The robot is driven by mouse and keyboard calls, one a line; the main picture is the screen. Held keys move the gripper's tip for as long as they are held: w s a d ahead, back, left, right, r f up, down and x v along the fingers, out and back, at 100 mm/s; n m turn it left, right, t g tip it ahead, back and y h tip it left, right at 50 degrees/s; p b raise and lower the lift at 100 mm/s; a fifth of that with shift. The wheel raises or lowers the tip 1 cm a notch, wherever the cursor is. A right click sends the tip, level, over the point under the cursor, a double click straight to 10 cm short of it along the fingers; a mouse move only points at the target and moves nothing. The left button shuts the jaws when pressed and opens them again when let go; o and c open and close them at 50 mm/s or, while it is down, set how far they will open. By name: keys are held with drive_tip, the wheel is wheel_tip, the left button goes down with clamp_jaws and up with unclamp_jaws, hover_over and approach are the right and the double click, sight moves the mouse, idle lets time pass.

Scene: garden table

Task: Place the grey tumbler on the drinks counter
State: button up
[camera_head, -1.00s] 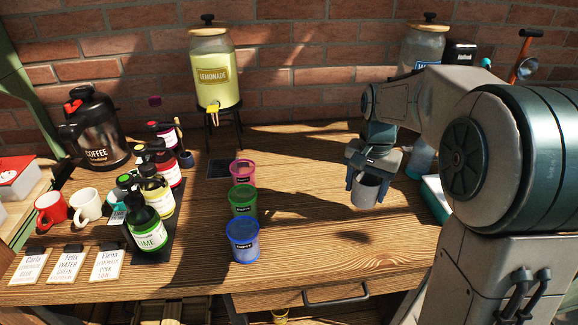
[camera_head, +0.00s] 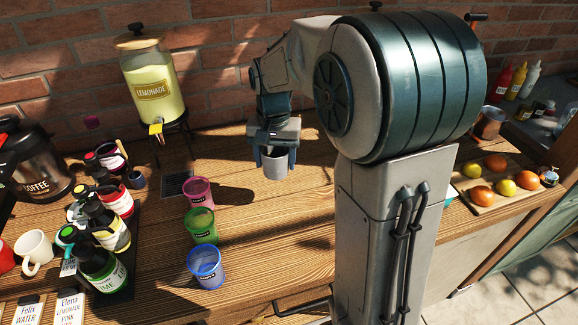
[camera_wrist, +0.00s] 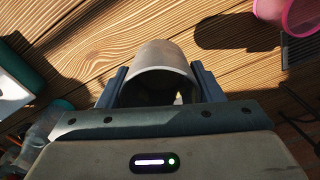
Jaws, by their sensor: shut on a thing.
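The grey tumbler (camera_head: 275,164) is held in my gripper (camera_head: 274,152), above the wooden drinks counter (camera_head: 240,245). The fingers are shut on its two sides. The wrist view also shows the tumbler (camera_wrist: 163,62) between the two fingers of my gripper (camera_wrist: 162,85), with wood grain behind it. Whether its base touches the wood is hard to tell, but it looks raised.
Pink (camera_head: 199,191), green (camera_head: 201,226) and blue (camera_head: 206,267) tumblers stand in a row to the left. Syrup bottles (camera_head: 100,270) crowd the left. A board of fruit (camera_head: 487,197) lies right. Bare wood lies in front of the gripper.

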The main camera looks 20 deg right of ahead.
drive_tip(key=shift+s+d+r+p, duration=0.2)
drive_tip(key=shift+r+p, duration=0.1)
drive_tip(key=shift+r, duration=0.2)
drive_tip(key=w+f+p, duration=0.1)
drive_tip(key=w+f, duration=0.1)
drive_tip(key=w, duration=0.2)
drive_tip(key=w+f+p, duration=0.1)
drive_tip(key=w+f, duration=0.1)
drive_tip(key=w, duration=0.1)
drive_tip(key=w+d+f+p, duration=0.1)
drive_tip(key=w+f, duration=0.2)
drive_tip(key=w, duration=0.1)
drive_tip(key=shift+w+d, duration=0.1)
drive_tip(key=shift+w, duration=0.2)
drive_tip(key=shift+f+p, duration=0.8)
drive_tip(key=shift+f, duration=1.25)
drive_tip(key=shift+f, duration=0.2)
drive_tip(key=o, duration=1.1)
drive_tip(key=shift+c, duration=0.2)
drive_tip(key=shift+r, duration=0.1)
